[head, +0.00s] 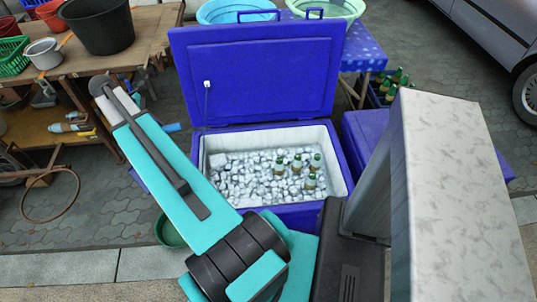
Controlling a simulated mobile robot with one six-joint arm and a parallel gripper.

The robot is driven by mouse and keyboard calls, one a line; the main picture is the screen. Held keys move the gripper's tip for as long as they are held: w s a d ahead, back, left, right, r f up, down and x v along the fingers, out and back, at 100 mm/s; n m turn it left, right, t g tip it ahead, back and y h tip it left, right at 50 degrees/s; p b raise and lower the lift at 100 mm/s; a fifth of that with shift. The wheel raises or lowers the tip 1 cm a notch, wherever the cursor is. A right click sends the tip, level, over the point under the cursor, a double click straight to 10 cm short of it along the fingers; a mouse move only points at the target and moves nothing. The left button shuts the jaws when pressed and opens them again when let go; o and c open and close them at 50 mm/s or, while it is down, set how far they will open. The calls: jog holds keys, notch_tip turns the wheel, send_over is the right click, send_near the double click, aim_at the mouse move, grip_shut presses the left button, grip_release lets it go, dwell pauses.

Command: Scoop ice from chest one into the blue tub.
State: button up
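The open blue chest (338,160) stands in the middle of the head view, its lid (255,75) raised at the back. Its white inside is filled with ice cubes (245,180), and several green bottles stand in the ice toward the right. I cannot read which number this chest has. A light blue tub (238,8) shows at the top edge behind the lid, cut off by the frame. My teal arm rises at the left of the chest, but I cannot make out my gripper. No scoop can be made out clearly.
A pale green tub (328,8) is beside the blue tub on a blue-covered table (362,55). A closed blue chest (365,128) stands at right, partly behind my column. A wooden table (130,45) with baskets and pots is at left. A green bowl (168,232) is low beside the open chest.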

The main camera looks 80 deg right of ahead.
jog(key=s+d+f+m+b, duration=0.1)
jog(key=s+d+f+b, duration=0.2)
jog(key=s, duration=1)
jog(key=s+d+f+m+g+y+b, duration=0.1)
jog(key=s+d+f+m+b, duration=0.1)
jog(key=s+d+f, duration=0.6)
jog(key=s+d+f+m+y+b, duration=0.1)
jog(key=s+d+f+b, duration=0.4)
jog(key=s, duration=1.5)
notch_tip(320, 180, down, 6)
jog(key=shift+s+d+r+m, duration=0.25)
jog(key=shift+d+m, duration=0.15)
jog(key=shift+d, duration=0.35)
jog(key=shift+f, duration=0.1)
